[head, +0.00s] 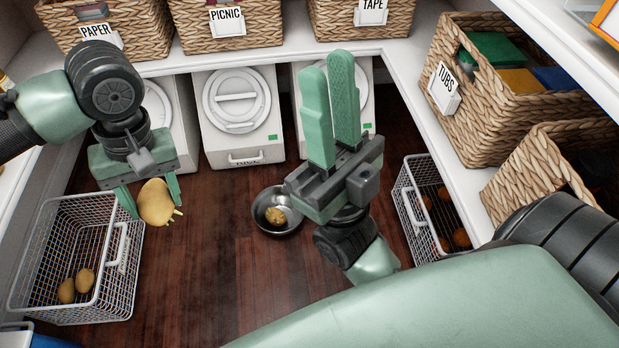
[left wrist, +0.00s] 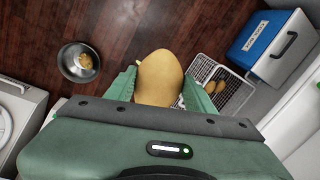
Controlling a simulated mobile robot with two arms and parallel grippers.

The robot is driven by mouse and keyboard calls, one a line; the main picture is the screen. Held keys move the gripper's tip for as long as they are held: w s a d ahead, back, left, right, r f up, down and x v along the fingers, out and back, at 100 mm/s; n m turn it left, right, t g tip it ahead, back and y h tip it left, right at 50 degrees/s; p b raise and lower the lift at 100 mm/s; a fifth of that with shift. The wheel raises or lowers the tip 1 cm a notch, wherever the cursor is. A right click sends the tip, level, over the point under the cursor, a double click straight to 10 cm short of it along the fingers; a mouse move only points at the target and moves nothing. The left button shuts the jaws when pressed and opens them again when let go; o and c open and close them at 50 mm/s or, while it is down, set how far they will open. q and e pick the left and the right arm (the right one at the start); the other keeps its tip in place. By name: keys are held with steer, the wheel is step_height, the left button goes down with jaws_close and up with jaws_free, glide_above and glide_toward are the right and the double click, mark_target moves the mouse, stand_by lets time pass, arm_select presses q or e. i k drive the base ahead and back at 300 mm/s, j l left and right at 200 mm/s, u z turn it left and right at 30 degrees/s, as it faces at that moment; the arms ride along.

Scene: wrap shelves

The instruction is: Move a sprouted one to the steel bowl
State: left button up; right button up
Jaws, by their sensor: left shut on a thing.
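My left gripper (head: 147,198) is shut on a potato (head: 157,203) with pale sprouts at its lower right, held in the air at the right edge of a white wire basket. The held potato also fills the middle of the left wrist view (left wrist: 160,78). The steel bowl (head: 264,224) stands on the floor to the right of the held potato, with one potato (head: 276,215) in it. The bowl also shows in the left wrist view (left wrist: 66,68). My right gripper (head: 330,105) points up, empty, with its two fingers slightly apart.
The left wire basket (head: 128,262) holds several potatoes, two clearly visible (head: 75,286). A right wire basket (head: 412,205) holds several orange-brown items. White bins (head: 238,112) line the back. Wicker baskets (head: 510,113) sit on the shelves. Dark wooden floor (head: 200,270) is clear between left basket and bowl.

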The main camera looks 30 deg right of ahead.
mark_target(272, 224)
steer(key=i+j+z, duration=0.2)
steer(key=z, duration=0.25)
steer(key=i+j+z, duration=0.65)
steer(key=z, duration=0.2)
